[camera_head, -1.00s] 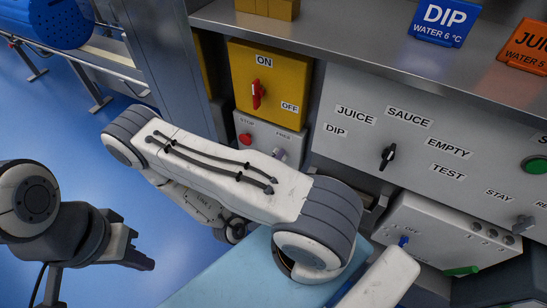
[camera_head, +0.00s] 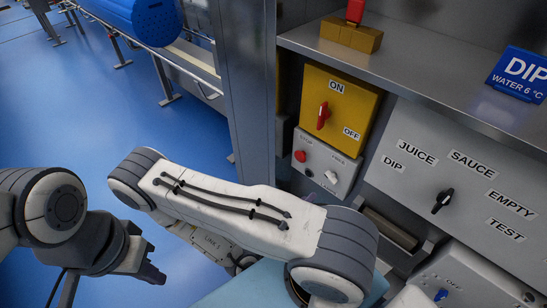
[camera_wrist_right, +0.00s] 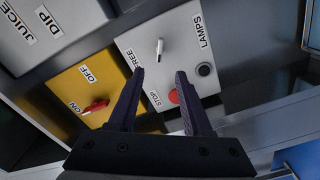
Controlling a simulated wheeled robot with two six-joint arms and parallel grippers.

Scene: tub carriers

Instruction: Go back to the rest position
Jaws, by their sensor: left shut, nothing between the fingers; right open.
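My left gripper (camera_head: 152,274) is at the lower left of the head view, shut and empty over the blue floor. My right arm lies across the middle of the head view, and its gripper is hidden there. In the right wrist view my right gripper (camera_wrist_right: 160,76) is open, with nothing between its fingers. It points toward a light grey box (camera_wrist_right: 189,38) with a knob (camera_wrist_right: 159,48), a red button (camera_wrist_right: 174,96) and a black button (camera_wrist_right: 205,69). I cannot tell whether the fingertips touch the box.
A yellow switch box (camera_head: 350,98) with a red handle (camera_head: 323,115) hangs above the grey box in the head view. To the right is a labelled panel (camera_head: 420,185) with a black knob (camera_head: 443,201). A steel shelf (camera_head: 430,82) juts out above. Open floor (camera_head: 80,105) lies left.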

